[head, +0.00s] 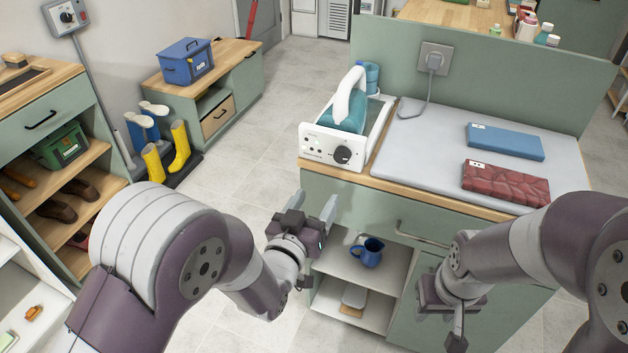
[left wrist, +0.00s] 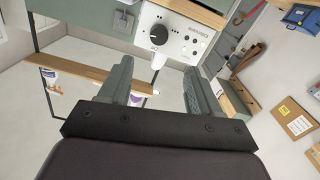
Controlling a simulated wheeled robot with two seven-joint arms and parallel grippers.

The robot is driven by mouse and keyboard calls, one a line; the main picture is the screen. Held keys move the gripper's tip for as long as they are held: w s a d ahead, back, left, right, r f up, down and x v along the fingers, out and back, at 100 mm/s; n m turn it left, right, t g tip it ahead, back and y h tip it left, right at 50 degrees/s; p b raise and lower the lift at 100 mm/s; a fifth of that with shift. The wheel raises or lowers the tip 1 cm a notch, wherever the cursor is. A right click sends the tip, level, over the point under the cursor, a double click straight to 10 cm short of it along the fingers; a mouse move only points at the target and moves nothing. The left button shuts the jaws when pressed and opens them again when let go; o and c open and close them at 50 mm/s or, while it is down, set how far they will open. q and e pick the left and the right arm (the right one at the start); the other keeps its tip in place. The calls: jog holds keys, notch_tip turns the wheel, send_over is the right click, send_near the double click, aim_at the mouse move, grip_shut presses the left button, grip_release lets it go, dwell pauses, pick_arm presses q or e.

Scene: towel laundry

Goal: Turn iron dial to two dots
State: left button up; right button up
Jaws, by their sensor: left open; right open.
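The iron station (head: 332,148) is a white unit with a teal iron (head: 346,108) on top, at the left end of the counter. Its black dial (head: 342,155) is on the front panel, beside small round marks; the dial also shows in the left wrist view (left wrist: 159,33). Which mark the dial points to is too small to tell. My left gripper (head: 318,206) is open and empty, below and in front of the panel, apart from the dial. My right gripper (head: 456,330) is low in front of the cabinet, away from the station; its fingers are partly hidden.
A grey ironing mat (head: 430,135) holds a folded blue towel (head: 505,141) and a folded red towel (head: 505,183). A blue jug (head: 369,252) stands on the shelf below. A wall socket (head: 435,58) has a plug with a cord.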

aim_at(340, 157)
pick_arm(q)
jog(key=x, duration=1.3)
jog(key=shift+w+r, duration=0.15)
jog(key=shift+r, duration=0.05)
jog(key=shift+c, duration=0.3)
jog(key=c, duration=1)
